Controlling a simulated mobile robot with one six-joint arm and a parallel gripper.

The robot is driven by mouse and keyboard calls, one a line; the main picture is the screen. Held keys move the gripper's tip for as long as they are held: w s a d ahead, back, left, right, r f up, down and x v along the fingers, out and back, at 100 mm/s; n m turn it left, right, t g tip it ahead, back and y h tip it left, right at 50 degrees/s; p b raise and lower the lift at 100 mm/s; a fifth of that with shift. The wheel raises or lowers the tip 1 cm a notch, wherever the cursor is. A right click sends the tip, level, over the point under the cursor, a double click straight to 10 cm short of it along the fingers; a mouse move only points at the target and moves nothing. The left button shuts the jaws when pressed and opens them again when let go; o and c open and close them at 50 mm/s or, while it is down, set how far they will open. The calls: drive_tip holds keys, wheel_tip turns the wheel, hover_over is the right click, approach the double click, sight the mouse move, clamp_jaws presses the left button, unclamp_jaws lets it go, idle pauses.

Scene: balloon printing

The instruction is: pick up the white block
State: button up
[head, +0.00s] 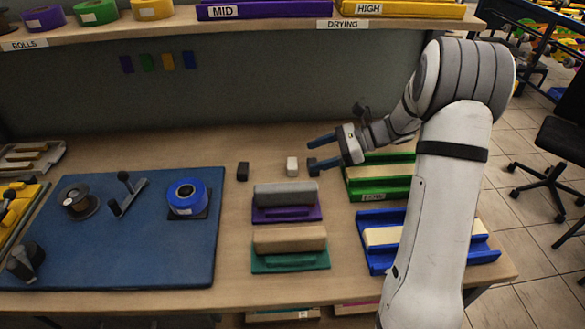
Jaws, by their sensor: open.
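The white block (292,166) is small and stands on the wooden table, near the middle of the picture. My gripper (317,154) reaches in from the right with its two blue-tipped fingers spread apart. It is open, and nothing shows between the fingers. In the picture the fingertips are just right of the white block. I cannot tell how high above the table they are.
A grey block on a purple base (286,214) and a tan block on a teal base (289,262) lie in front. A green tray (398,189) and a blue tray (485,255) stand right, partly behind my arm. A blue mat (130,262) with tape rolls is left. A shelf (270,28) runs behind.

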sight(293, 163)
drive_tip(key=x, duration=0.6)
drive_tip(key=shift+f, duration=0.2)
drive_tip(key=c, duration=1.1)
